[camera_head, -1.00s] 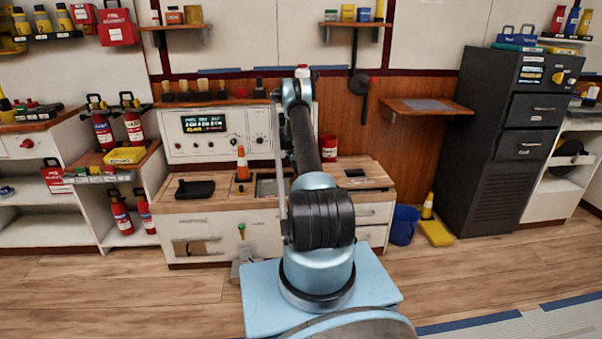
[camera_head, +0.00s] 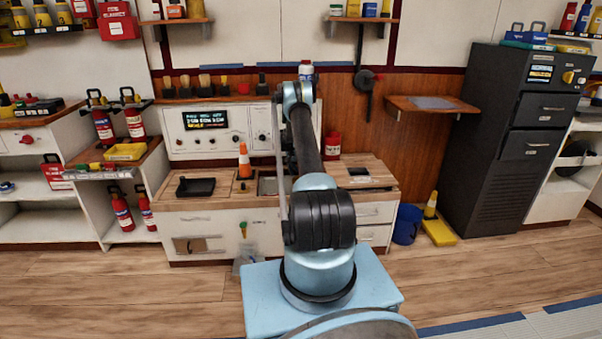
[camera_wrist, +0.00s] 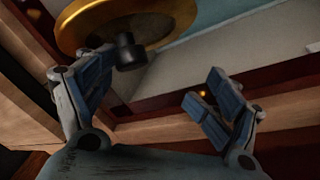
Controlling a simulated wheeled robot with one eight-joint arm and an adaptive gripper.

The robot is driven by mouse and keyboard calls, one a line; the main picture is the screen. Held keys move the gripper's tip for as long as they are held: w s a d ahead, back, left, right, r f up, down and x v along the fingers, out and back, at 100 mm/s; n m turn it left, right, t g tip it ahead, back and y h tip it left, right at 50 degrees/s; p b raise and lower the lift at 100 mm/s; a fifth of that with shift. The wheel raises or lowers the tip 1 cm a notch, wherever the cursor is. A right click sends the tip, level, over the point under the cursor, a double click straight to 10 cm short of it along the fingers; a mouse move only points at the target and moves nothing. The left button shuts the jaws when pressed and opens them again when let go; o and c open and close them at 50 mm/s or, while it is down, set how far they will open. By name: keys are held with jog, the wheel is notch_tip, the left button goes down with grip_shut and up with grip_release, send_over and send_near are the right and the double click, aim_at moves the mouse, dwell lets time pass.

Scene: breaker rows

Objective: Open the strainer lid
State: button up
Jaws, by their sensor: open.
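In the wrist view a round brass-coloured disc (camera_wrist: 150,18) with a black knob (camera_wrist: 129,52) under it shows at the top, cut off by the frame edge. It may be the strainer lid; I cannot tell for sure. My gripper (camera_wrist: 155,98) is open, its two padded fingers spread wide below the disc. The left finger is close to the disc's lower left edge; whether they touch is not clear. Nothing is between the fingers. In the head view my arm hides the gripper and the disc.
A wooden-topped counter (camera_head: 220,205) with a control panel (camera_head: 205,122) stands ahead. A blue bucket (camera_head: 407,224) and a dark cabinet (camera_head: 500,165) stand right. The floor before the counter is mostly clear.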

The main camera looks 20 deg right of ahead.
jog(key=shift+d, duration=0.15)
jog(key=shift+s+r, duration=0.25)
jog(key=shift+r, duration=0.45)
jog(key=c, duration=0.5)
jog(key=shift+r, duration=0.1)
jog(key=shift+d+v, duration=0.15)
jog(key=shift+v, duration=1.75)
jog(key=shift+d+v, duration=0.1)
jog(key=shift+v, duration=1.85)
jog(key=shift+s, duration=0.1)
